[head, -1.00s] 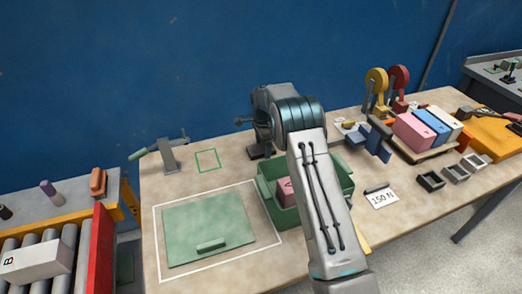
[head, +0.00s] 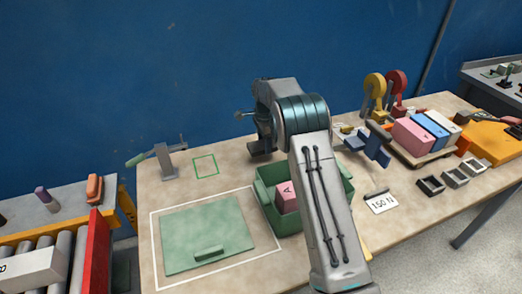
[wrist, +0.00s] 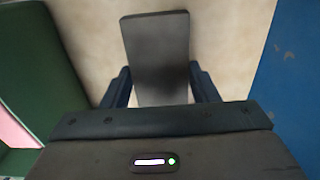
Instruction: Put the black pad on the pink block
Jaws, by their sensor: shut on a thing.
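The black pad (wrist: 156,50) is a flat dark grey slab in the wrist view. My gripper (wrist: 161,86) is shut on it, one dark blue finger at each side. In the head view my gripper (head: 262,143) is behind the green crate, near the table's back edge; the pad cannot be made out clearly there. A pink block (head: 286,197) marked A sits inside the green crate (head: 270,222), partly hidden by my arm. A pink patch shows at the left of the wrist view (wrist: 12,134). Another pink block (head: 412,134) stands on a tray at the right.
A green board (head: 205,235) lies inside a white outline at the front left. A green-handled tool on a stand (head: 166,162) and a green square outline (head: 205,166) are behind it. Blue and white blocks, small dark frames (head: 430,184) and a 150 N card (head: 382,203) are at the right.

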